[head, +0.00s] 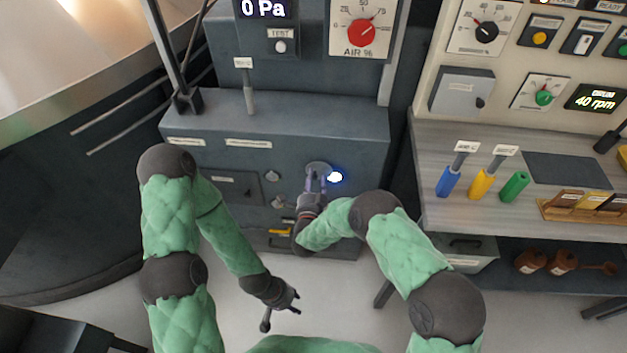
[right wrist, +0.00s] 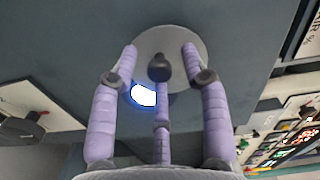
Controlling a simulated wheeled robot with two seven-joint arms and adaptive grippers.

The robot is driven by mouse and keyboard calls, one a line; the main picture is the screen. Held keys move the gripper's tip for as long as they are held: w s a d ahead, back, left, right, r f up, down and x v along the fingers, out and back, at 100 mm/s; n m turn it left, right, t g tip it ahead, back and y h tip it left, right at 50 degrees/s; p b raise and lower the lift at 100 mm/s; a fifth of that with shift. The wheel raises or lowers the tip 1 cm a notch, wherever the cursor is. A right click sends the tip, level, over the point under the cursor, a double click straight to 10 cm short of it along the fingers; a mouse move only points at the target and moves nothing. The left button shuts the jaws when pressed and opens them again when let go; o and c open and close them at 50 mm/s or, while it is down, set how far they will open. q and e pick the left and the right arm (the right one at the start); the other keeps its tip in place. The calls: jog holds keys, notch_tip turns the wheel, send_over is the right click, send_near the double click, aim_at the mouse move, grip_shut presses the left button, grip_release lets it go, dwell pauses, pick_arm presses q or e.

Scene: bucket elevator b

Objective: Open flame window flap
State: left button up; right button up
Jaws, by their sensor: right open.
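The flame window flap (head: 317,166) is a round grey disc on the front of the dark cabinet. In the right wrist view the flap (right wrist: 178,40) has a dark knob (right wrist: 158,68). A bright blue-white window (right wrist: 143,95) shows uncovered at the disc's edge; in the head view the glow (head: 335,177) is right of the disc. My right gripper (head: 315,180) is open, its purple fingers (right wrist: 160,75) spread around the knob. I cannot tell whether they touch it. My left gripper (head: 281,309) hangs low in front of the cabinet, fingers apart and empty.
The cabinet (head: 290,135) also carries a small panel (head: 234,187) and knobs left of the flap. A workbench (head: 440,190) with coloured handles stands at the right. A curved drum (head: 60,190) stands at the left. The pale floor before the cabinet is open.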

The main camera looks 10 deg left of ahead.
jog(key=s, duration=1.2)
jog(key=s+d+f+n+g+y+p, duration=0.1)
jog(key=s+d+f+n+g+y, duration=0.15)
jog(key=d+f+n+g, duration=0.6)
jog(key=s+d+f+n+g, duration=0.1)
jog(key=s+d+f+g, duration=0.1)
jog(key=s, duration=0.5)
jog(key=s+d+f+n+g+y, duration=0.1)
jog(key=s+d+f+g, duration=0.1)
jog(key=s, duration=0.4)
jog(key=s+d+f+n+g, duration=0.1)
jog(key=s+d+g, duration=0.3)
jog(key=s, duration=0.3)
jog(key=shift+s+f+g+p, duration=0.35)
jog(key=shift+f+g+p, duration=0.1)
jog(key=shift+g, duration=0.1)
